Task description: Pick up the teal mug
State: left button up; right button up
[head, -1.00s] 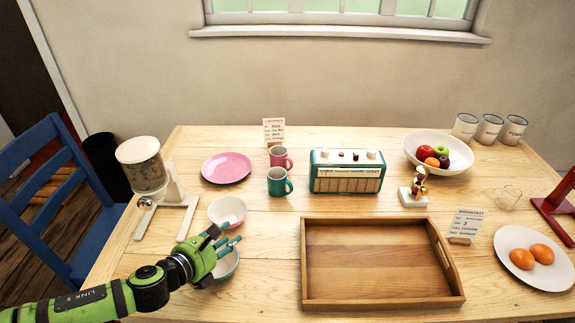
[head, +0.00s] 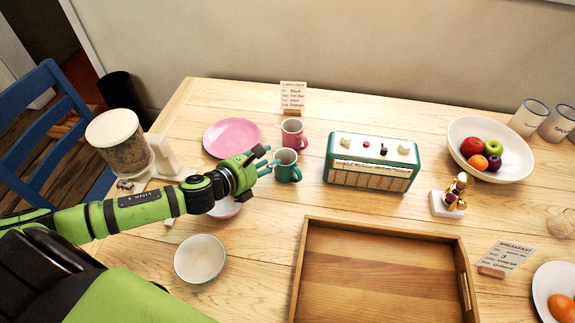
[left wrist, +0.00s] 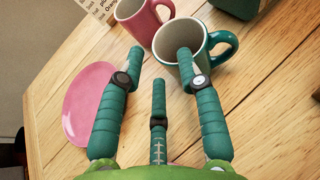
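The teal mug (head: 288,171) stands upright on the wooden table, its handle to the right. My left gripper (head: 268,162) is just left of it, fingers spread and empty. In the left wrist view, the teal mug (left wrist: 207,52) is ahead to the right. One fingertip of the left gripper (left wrist: 160,62) overlaps the mug's near side there; whether it touches, I cannot tell. The other two fingers are left of the mug. My right gripper is not in view.
A pink mug (head: 293,138) stands just behind the teal mug. A pink plate (head: 231,136) lies behind my gripper. A radio (head: 370,165) stands to the right. A wooden tray (head: 385,224) is in front. A pale bowl (head: 200,262) sits below my arm; another is partly hidden by it.

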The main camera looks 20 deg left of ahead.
aim_at(275, 154)
pick_arm(q)
jog(key=x, duration=0.4)
jog(key=shift+w+a+r+p, duration=0.1)
jog(key=shift+a+p, duration=0.15)
jog(key=shift+p, duration=0.05)
jog(key=shift+w+d, duration=0.1)
jog(key=shift+w, duration=0.2)
grip_shut()
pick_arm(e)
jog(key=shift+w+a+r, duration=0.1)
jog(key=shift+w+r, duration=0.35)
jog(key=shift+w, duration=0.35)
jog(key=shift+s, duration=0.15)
